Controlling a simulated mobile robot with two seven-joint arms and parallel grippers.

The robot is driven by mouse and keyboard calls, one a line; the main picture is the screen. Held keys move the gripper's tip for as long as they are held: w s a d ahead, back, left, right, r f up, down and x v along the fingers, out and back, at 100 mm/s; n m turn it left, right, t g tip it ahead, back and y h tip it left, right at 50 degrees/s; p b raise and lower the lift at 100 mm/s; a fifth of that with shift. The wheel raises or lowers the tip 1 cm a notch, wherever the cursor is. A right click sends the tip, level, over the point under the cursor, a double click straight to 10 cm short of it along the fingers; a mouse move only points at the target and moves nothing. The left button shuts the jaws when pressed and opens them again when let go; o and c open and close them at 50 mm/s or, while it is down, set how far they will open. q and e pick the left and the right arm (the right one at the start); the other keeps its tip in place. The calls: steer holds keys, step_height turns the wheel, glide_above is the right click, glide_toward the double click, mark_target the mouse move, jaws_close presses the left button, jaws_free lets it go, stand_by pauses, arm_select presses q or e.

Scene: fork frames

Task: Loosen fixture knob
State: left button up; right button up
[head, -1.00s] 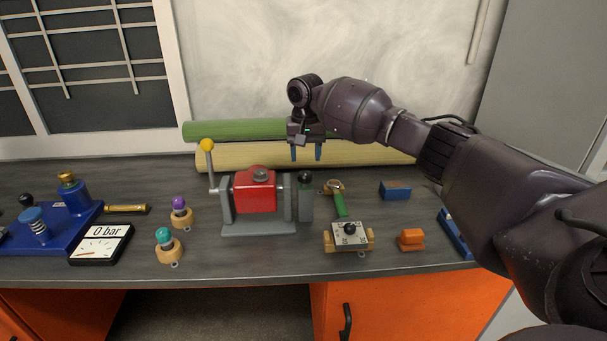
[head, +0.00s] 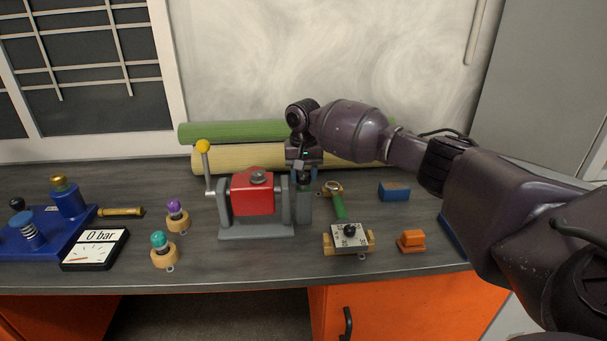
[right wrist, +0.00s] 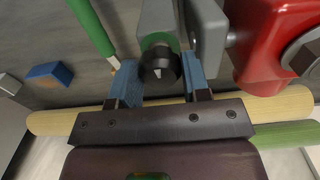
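The fixture (head: 258,231) is a grey frame around a red block (head: 252,196), with a yellow-balled lever (head: 205,167) on its left. A grey post (head: 304,208) stands at its right end, topped by a dark knob (head: 304,182), partly hidden by my gripper in the head view. In the right wrist view the black knob (right wrist: 160,66), with green around its base, shows between the two blue fingers. My right gripper (head: 305,175) is open, pointing down over the knob, one finger on each side. Contact cannot be told. My left gripper is not in view.
Green (head: 230,132) and cream (head: 235,157) rolls lie behind the fixture. To the right are a green-handled tool (head: 339,207), a dial box (head: 350,238), a blue block (head: 394,191) and an orange block (head: 411,241). A gauge (head: 95,250) is at left.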

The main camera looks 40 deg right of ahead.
steer(key=shift+r+n+p, duration=0.35)
steer(key=shift+n+p, duration=0.05)
steer(key=shift+p, duration=0.4)
steer(key=shift+c, duration=0.4)
steer(key=shift+a+r+n+p, duration=0.1)
steer(key=shift+n+p, duration=0.5)
steer(key=shift+p, duration=0.3)
steer(key=shift+n+p, duration=0.7)
steer(key=shift+n, duration=0.2)
steer(key=shift+f+n, duration=0.3)
steer(key=shift+n, duration=0.6)
steer(key=n+p, duration=0.1)
steer(key=n, duration=0.4)
steer(key=shift+f, duration=0.15)
steer(key=n, duration=0.5)
steer(key=shift+n, duration=1.1)
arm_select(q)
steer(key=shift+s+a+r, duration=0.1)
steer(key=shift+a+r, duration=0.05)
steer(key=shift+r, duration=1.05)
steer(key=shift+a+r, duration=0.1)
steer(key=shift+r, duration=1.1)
arm_select(e)
steer(key=shift+f+n, duration=0.1)
steer(key=shift+n, duration=0.4)
